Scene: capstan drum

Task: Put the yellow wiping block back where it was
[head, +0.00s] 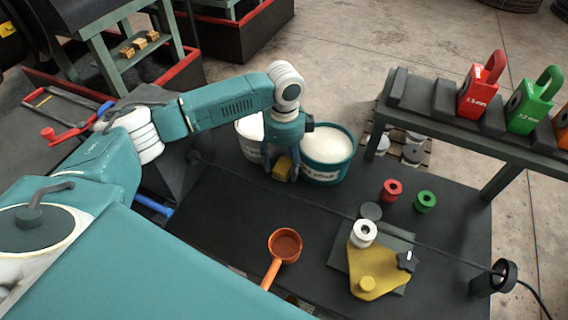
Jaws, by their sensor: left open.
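The yellow wiping block (283,167) is a small block at the back of the dark table, in front of the teal tub. My left gripper (281,173) points down over it, with its fingers around the block. The gripper is open; whether a finger touches the block cannot be told. The fingers and wrist hide part of the block. My right gripper is not in view.
A teal tub of white material (327,150) stands right beside my left gripper, with a white tub (247,130) behind it. An orange ladle (285,245), a yellow fixture (372,275) and red (391,190) and green (426,201) spools are nearer. A dark cable crosses the table.

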